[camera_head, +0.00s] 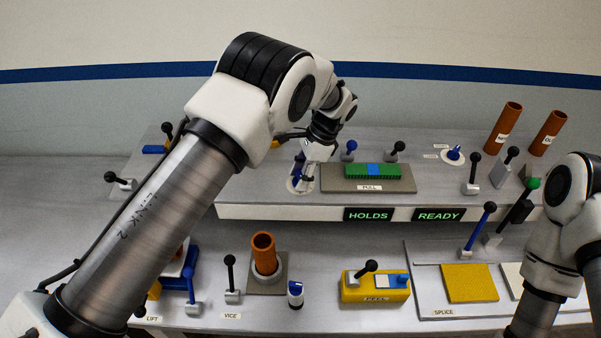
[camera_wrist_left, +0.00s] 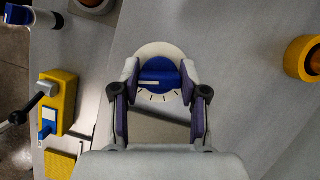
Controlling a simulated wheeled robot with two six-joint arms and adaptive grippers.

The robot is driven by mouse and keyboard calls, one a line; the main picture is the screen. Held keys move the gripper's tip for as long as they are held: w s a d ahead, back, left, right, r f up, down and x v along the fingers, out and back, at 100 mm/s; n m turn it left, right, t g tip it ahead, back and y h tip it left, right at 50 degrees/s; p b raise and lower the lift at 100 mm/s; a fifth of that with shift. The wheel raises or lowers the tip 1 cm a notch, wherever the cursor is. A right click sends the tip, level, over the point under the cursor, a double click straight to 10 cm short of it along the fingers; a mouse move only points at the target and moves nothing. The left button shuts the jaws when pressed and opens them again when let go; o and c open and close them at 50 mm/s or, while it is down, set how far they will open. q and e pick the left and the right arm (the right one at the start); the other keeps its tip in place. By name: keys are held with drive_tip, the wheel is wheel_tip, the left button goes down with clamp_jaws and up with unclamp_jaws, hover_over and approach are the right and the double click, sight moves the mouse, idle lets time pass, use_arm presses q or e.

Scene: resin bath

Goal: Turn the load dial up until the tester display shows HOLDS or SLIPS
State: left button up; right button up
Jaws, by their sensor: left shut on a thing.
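The load dial is a blue knob (camera_wrist_left: 158,77) on a round white plate (camera_wrist_left: 160,50) with dark tick marks, seen in the left wrist view. My left gripper (camera_wrist_left: 160,92) has its two fingers on either side of the knob and is shut on it. In the head view the dial (camera_head: 295,175) is partly hidden by my left gripper (camera_head: 308,168). The tester display (camera_head: 368,214) on the shelf's front edge reads HOLDS in green. My right arm shows at the right edge, but its gripper is out of view.
A second display (camera_head: 438,215) reads READY. Beside the dial is a grey PULL plate (camera_head: 340,184) with a green and blue strip (camera_head: 373,172). Black-knobbed levers stand around. Below are a brown cylinder (camera_head: 264,247), a yellow PEEL block (camera_head: 376,290) and a SPLICE board (camera_head: 430,290).

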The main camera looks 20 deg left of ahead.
use_arm(q)
drive_tip(key=shift+m+t, duration=0.3)
drive_tip(key=shift+m, duration=0.3)
drive_tip(key=o, duration=1.1)
drive_tip(key=shift+o, duration=0.2)
drive_tip(key=v, duration=1.2)
drive_tip(key=shift+d, duration=0.15)
